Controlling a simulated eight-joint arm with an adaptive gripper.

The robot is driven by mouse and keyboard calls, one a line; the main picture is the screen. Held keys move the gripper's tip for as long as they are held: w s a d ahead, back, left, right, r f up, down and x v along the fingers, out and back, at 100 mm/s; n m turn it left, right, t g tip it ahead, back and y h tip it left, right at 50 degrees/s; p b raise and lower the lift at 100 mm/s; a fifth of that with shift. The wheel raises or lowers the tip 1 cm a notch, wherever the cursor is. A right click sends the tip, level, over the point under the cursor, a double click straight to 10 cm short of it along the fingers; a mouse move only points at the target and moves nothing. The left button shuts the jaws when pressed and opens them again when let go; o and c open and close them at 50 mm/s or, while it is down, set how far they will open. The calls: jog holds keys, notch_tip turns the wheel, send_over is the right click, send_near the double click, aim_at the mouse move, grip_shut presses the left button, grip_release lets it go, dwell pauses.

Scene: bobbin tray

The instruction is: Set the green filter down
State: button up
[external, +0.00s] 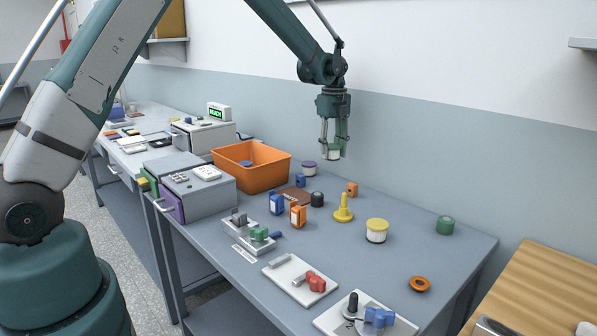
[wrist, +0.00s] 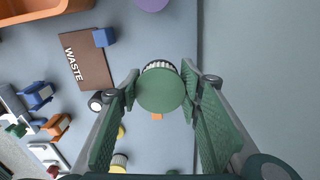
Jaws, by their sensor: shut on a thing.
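The green filter (external: 333,154) has a green top and a pale ribbed side. My gripper (external: 334,147) is shut on it and holds it in the air above the back of the table, near the wall. In the wrist view the green filter (wrist: 161,90) shows its round green top between the two fingertips of my gripper (wrist: 160,84). Its underside is hidden there, and the fingers partly cover it in the external view.
A brown WASTE mat (wrist: 85,62) lies beside the orange bin (external: 268,177). A purple-topped filter (external: 309,168), a yellow-topped filter (external: 377,231), a yellow peg stand (external: 343,210) and a green cylinder (external: 445,225) stand around. The table's right side has bare room.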

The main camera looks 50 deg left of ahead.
send_over(331, 184)
jog(key=shift+w+a+f, duration=0.1)
jog(key=shift+f, duration=3)
jog(key=shift+f, duration=0.1)
jog(key=shift+f, duration=1.8)
jog(key=shift+f+b, duration=0.15)
jog(key=shift+b, duration=0.2)
jog(key=o, duration=0.9)
jog(key=shift+r, duration=0.2)
notch_tip(331, 184, up, 12)
jog(key=shift+p, duration=0.4)
